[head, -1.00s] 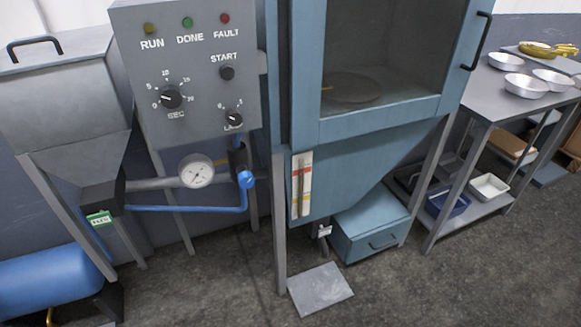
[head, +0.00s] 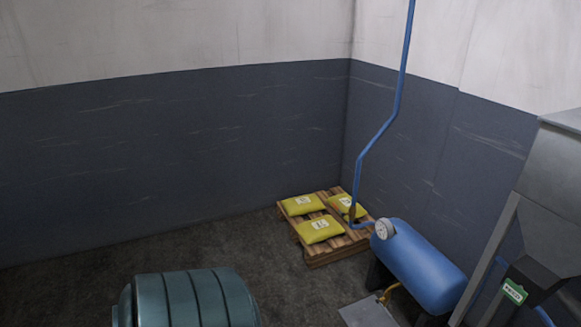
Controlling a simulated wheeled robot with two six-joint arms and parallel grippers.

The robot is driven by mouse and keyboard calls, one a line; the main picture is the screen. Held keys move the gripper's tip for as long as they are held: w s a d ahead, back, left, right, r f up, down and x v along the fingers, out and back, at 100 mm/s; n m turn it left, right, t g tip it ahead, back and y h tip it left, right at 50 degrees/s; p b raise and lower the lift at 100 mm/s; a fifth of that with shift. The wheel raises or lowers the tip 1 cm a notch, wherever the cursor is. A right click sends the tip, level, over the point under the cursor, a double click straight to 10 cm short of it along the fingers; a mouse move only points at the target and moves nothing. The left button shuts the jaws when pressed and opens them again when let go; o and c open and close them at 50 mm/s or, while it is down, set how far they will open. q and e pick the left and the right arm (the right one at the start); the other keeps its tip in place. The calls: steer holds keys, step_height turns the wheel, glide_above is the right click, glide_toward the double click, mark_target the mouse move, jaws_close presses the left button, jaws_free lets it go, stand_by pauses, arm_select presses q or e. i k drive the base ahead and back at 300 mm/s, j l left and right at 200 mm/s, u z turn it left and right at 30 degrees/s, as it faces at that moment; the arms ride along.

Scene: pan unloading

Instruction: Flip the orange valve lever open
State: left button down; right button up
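No clear orange valve lever shows in the head view. A small yellow-orange fitting (head: 387,293) sits low at the near end of the blue tank (head: 424,264); it is too small to tell whether it is a lever or how it is turned. The tank lies on its side on dark supports, with a round gauge (head: 384,229) at its left end. A blue pipe (head: 399,90) runs from the tank up the wall. Neither of my grippers is in view.
A wooden pallet (head: 322,256) with yellow sacks (head: 320,229) stands in the corner. A green drum (head: 190,299) is at the bottom. A grey plate (head: 366,313) lies before the tank. A grey hopper (head: 551,190) stands at the right. Floor between drum and pallet is clear.

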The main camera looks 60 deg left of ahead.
mark_target(335, 206)
steer(key=i+j+u, duration=0.1)
steer(key=j+u, duration=0.35)
steer(key=i+j+u, duration=0.1)
steer(key=j+u, duration=0.15)
steer(key=u, duration=0.2)
steer(key=i+j+u, duration=0.2)
steer(key=u, duration=0.3)
